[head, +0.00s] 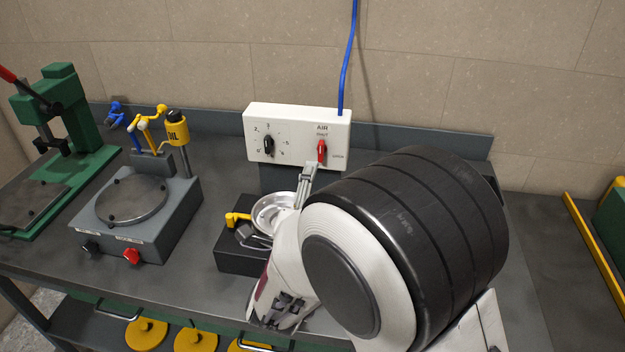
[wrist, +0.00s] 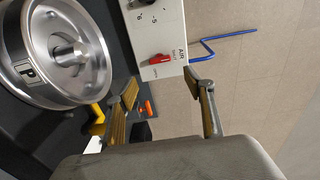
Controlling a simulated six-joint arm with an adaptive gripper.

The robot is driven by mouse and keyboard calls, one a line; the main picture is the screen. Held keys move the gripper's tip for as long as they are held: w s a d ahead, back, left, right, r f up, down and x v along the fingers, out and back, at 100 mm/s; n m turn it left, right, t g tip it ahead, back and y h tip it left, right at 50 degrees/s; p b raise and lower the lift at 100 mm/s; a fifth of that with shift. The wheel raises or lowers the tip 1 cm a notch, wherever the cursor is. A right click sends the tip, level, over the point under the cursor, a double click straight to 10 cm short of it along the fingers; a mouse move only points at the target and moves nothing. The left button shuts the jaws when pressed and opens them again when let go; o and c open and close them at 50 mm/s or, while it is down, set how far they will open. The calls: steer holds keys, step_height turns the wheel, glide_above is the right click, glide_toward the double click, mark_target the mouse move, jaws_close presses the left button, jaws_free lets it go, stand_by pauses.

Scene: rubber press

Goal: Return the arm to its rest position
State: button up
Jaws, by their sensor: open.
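My gripper (head: 305,184) is just in front of the white control box, close below its red AIR lever (head: 321,151). In the wrist view my gripper (wrist: 166,88) shows two separated fingers with nothing between them. The red lever (wrist: 160,59) shows beyond the fingers there, apart from them. My white and black arm covers the right middle of the head view and hides part of the bench and of the gripper.
The white control box (head: 297,120) has a black dial and a blue hose (head: 348,55). A round metal dish (head: 270,207) sits on a dark base beside my gripper. A grey plate unit (head: 135,210) and green press (head: 75,120) stand left. The bench between is clear.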

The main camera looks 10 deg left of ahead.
steer(key=shift+s, duration=0.15)
stand_by(0.5)
steer(key=s+d+r+n+g+y, duration=0.2)
steer(key=s+d+r+n+g, duration=0.15)
steer(key=d+n, duration=0.25)
steer(key=s+d+r+n+g+y, duration=0.2)
steer(key=s+d+n+g, duration=0.25)
steer(key=d+n, duration=0.2)
steer(key=s+d+f+n+g+h, duration=0.1)
steer(key=s+d+n+g+h, duration=0.1)
steer(key=s+d, duration=0.6)
steer(key=s+d+f+n+g+h, duration=0.2)
steer(key=s+d, duration=0.6)
steer(key=s, duration=0.5)
steer(key=shift+s+f+n, duration=0.3)
steer(key=shift+s+n, duration=0.1)
steer(key=shift+n, duration=0.25)
stand_by(0.9)
